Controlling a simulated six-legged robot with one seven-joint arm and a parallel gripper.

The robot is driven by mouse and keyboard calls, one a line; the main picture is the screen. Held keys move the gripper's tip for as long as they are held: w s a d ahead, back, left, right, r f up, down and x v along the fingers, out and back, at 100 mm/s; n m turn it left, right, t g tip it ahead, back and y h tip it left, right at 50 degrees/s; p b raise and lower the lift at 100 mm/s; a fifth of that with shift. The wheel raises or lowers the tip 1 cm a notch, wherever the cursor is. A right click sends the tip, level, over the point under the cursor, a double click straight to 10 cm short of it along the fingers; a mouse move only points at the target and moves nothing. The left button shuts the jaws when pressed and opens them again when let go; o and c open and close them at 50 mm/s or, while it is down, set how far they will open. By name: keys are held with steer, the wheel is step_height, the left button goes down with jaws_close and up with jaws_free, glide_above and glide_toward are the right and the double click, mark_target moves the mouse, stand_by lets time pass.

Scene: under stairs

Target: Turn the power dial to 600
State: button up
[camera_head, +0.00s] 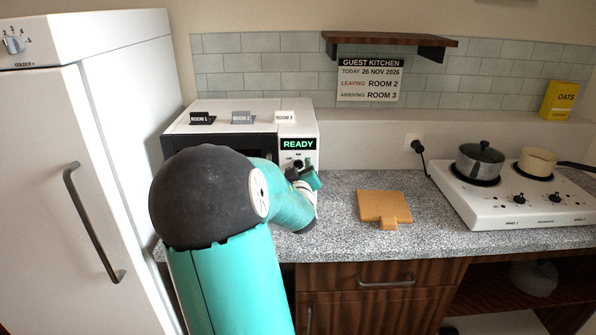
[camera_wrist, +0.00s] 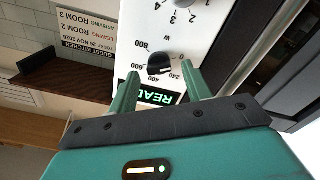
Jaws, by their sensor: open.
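The microwave (camera_head: 262,103) stands on the counter, with a green READY display (camera_head: 298,144) on its white control panel. The power dial (camera_wrist: 160,63) is a small black knob on that panel, ringed by numbers including 240, 400, 600 and 800. In the head view it is small and close to my gripper (camera_head: 306,181). In the wrist view my gripper (camera_wrist: 161,72) is open, with one teal finger on each side of the dial. I cannot tell whether the fingers touch it, and its pointer direction is unclear.
A second dial (camera_wrist: 187,4) with small numbers is partly cut off at the wrist view's top. Room cards stand on the microwave. A wooden board (camera_head: 384,206) lies to its right, and a hob (camera_head: 520,200) with pots stands farther right. The fridge (camera_head: 120,130) is at left.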

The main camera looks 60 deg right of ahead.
steer(key=c, duration=1)
